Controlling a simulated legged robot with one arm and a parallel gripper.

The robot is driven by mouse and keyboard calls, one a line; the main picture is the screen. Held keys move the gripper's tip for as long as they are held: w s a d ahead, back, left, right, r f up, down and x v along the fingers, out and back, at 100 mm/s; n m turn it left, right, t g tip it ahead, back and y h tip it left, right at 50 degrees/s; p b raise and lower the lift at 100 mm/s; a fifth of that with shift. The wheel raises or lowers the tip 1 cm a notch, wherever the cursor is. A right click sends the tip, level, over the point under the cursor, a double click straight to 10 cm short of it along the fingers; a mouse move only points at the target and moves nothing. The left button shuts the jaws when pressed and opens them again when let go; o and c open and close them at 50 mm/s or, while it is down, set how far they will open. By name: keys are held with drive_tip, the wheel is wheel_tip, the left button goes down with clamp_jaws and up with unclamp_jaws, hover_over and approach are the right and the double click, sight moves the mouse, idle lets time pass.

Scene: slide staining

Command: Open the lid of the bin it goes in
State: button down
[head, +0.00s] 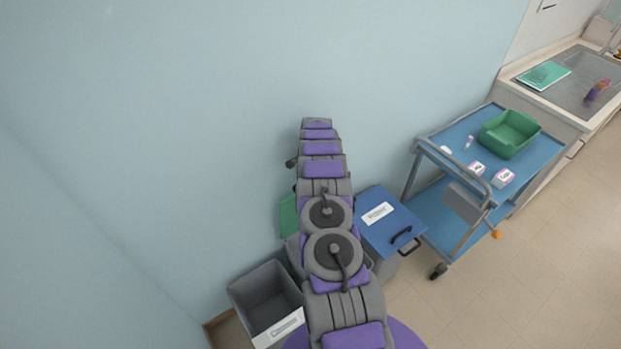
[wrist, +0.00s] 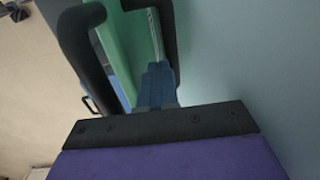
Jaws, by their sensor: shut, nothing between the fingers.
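Three bins stand by the wall in the head view. One has a blue lid (head: 376,232), shut, with a white label and a black handle (head: 404,239). One is green (head: 288,217), mostly hidden behind my arm. One is an open grey bin (head: 262,292). A small black handle (wrist: 88,104) shows at lower left. I cannot tell whether the fingers touch anything or whether the green lid is raised.
A blue cart (head: 470,135) with a green tray (head: 512,138) and small white boxes (head: 503,178) stands right of the bins. A counter with a sink (head: 585,72) lies beyond. The wall (head: 180,130) is close behind the bins. The floor (head: 520,290) at lower right is clear.

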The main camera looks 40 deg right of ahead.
wheel_tip(320, 180, up, 17)
drive_tip(key=s, duration=0.1)
drive_tip(key=shift+s, duration=0.25)
drive_tip(key=shift+f, duration=0.15)
